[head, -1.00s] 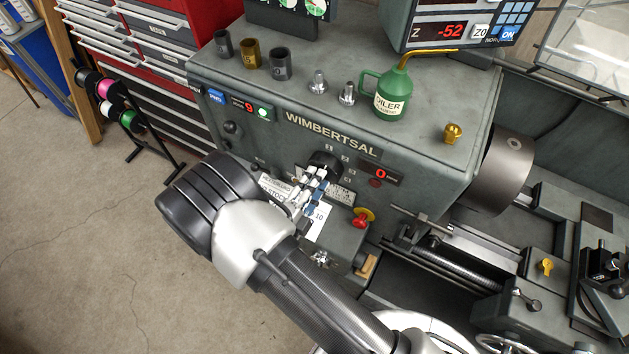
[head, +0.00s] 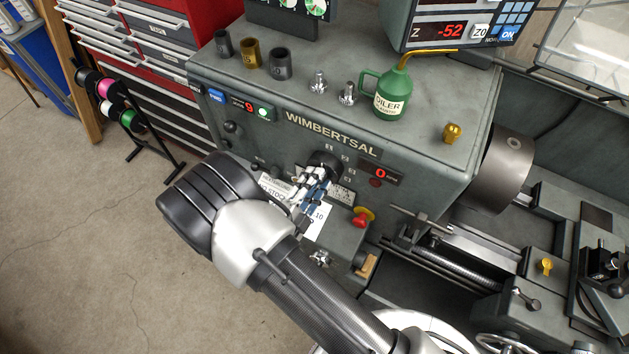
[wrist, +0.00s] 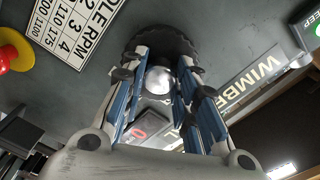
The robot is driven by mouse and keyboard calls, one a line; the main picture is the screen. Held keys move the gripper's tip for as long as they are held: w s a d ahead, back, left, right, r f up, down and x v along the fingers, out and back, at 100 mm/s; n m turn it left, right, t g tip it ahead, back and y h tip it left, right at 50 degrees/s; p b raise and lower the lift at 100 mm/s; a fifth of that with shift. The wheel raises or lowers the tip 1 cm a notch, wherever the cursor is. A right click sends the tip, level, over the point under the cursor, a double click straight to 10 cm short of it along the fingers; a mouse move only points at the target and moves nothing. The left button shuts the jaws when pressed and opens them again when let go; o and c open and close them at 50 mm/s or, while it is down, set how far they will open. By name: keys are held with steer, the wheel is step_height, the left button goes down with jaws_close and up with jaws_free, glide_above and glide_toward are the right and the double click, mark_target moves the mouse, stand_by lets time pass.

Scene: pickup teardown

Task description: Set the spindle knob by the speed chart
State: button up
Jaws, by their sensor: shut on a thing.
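The spindle knob (head: 323,160) is black and sits on the front of the grey lathe headstock. In the wrist view the knob (wrist: 183,42) shows a scalloped dark rim beyond my fingers, with a round silver part between them. My gripper (head: 318,174) is at the knob, its blue-padded fingers shut on it; the fingers also fill the middle of the wrist view (wrist: 160,75). The speed chart (wrist: 72,30) is a white plate headed RPM with rows of numbers, beside the knob; in the head view the chart (head: 343,195) is partly hidden. The knob's pointer setting is not readable.
A red emergency-stop button (head: 361,220) on yellow is close to the right of my gripper. A red 0 display (head: 381,172) is beside the knob. A green oiler (head: 392,93) and several sockets stand on the headstock.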

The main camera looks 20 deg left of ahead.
steer(key=o, duration=1.1)
steer(key=shift+c, duration=0.2)
steer(key=s+a, duration=0.1)
steer(key=s, duration=1.1)
steer(key=shift+r, duration=0.15)
